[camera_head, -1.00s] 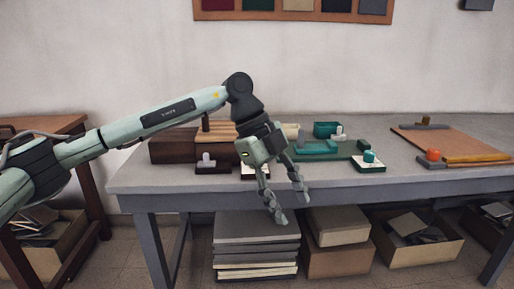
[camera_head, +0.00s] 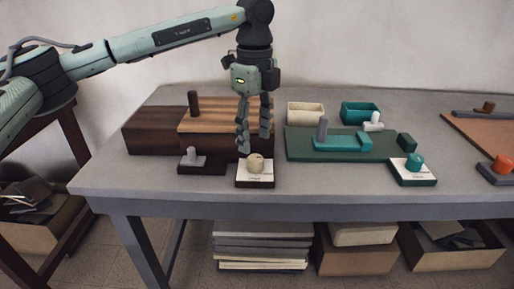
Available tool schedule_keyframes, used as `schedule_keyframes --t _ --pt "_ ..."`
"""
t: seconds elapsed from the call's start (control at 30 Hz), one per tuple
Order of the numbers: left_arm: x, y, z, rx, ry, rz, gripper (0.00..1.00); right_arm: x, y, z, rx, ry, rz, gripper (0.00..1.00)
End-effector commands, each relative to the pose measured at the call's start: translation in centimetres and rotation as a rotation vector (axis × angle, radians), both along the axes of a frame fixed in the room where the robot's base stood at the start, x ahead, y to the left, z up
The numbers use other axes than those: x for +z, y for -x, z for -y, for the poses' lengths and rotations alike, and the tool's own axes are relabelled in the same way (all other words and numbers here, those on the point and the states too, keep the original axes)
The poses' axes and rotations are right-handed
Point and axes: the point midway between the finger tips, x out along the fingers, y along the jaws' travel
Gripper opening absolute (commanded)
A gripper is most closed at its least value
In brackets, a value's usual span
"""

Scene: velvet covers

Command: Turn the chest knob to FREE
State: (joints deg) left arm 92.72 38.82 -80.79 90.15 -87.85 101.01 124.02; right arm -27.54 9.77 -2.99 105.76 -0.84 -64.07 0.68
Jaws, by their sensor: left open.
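A cream knob (camera_head: 256,162) stands on a small dark block with a white label plate (camera_head: 255,177), close to the table's front edge. It is in front of the brown wooden chest (camera_head: 155,137), which has a striped lighter top and a dark upright peg. The lettering on the plate is too small to read. My left gripper (camera_head: 254,143) points down with its fingers spread and empty. Its fingertips are just above and behind the cream knob in the picture; I cannot tell whether they touch it. My right gripper is not in view.
A small dark block with a grey peg (camera_head: 194,158) is left of the knob. A green board with a teal slider (camera_head: 340,141) lies to the right, beside a teal knob (camera_head: 414,161). Cream (camera_head: 305,112) and teal bins stand behind. An orange knob (camera_head: 501,164) is far right.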

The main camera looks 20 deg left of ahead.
Motion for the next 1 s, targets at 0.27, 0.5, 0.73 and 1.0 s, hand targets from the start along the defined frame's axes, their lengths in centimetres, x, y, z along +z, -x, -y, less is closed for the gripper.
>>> schedule_keyframes --t 0.27,0.5,0.73,1.0 --pt "-4.1 0.0 0.0 0.001 0.001 -0.001 0.51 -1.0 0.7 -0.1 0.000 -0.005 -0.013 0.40" --pt "-5.1 0.0 0.0 0.000 0.002 0.000 0.51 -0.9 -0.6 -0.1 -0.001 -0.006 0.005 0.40" --pt "-5.1 0.0 0.0 0.000 0.002 0.000 0.42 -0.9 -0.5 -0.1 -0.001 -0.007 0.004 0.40" --pt "-5.0 0.0 0.0 0.000 0.002 0.000 0.09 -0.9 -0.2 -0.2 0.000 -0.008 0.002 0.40"
